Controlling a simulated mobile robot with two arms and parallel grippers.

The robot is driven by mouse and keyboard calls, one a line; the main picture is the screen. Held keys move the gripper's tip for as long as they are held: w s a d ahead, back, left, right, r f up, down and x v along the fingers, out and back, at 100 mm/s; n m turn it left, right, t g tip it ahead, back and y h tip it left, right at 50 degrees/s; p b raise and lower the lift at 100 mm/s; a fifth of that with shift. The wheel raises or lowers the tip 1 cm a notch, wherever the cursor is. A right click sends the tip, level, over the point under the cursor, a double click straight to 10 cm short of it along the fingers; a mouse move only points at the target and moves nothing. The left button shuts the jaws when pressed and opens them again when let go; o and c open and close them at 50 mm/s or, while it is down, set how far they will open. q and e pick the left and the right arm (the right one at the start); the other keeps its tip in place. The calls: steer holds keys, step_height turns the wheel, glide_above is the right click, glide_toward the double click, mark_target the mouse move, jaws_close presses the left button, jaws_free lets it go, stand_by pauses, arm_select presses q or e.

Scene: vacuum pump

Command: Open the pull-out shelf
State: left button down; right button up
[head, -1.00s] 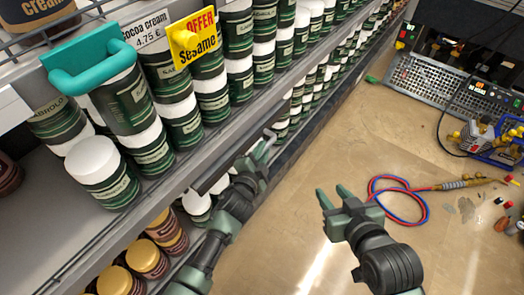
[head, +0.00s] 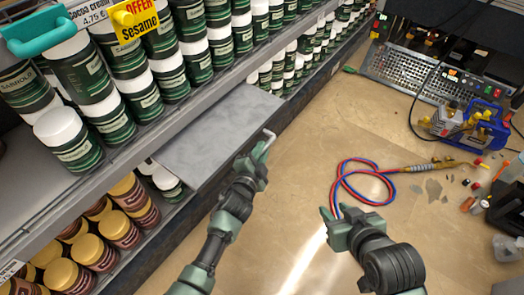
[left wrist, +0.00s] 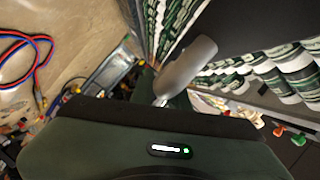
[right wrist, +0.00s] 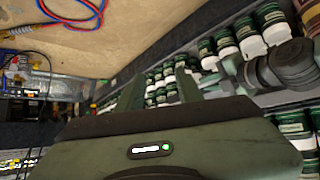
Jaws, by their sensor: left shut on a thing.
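The pull-out shelf (head: 222,125) is a flat grey panel that sticks out from the rack over the aisle, partly drawn out. Its bent light-grey handle (head: 269,136) is at the outer front edge. My left gripper (head: 259,155) is shut on the handle; the handle also shows as a pale rod in the left wrist view (left wrist: 188,66). The fingertips are mostly hidden there. My right gripper (head: 328,210) is open and empty over the floor, right of the shelf; its two separate fingers show in the right wrist view (right wrist: 158,92).
Green jars (head: 85,75) stand on the rack above the panel, and brown jars with gold lids (head: 95,252) below it. A red and blue hose (head: 345,190) lies on the floor. A blue pump (head: 480,128) stands at the right. The floor between is mostly clear.

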arm_select(q)
steer(key=shift+f, duration=0.1)
steer(key=c, duration=1.4)
jaws_free()
steer(key=shift+o, duration=0.2)
steer(key=shift+s+a, duration=0.1)
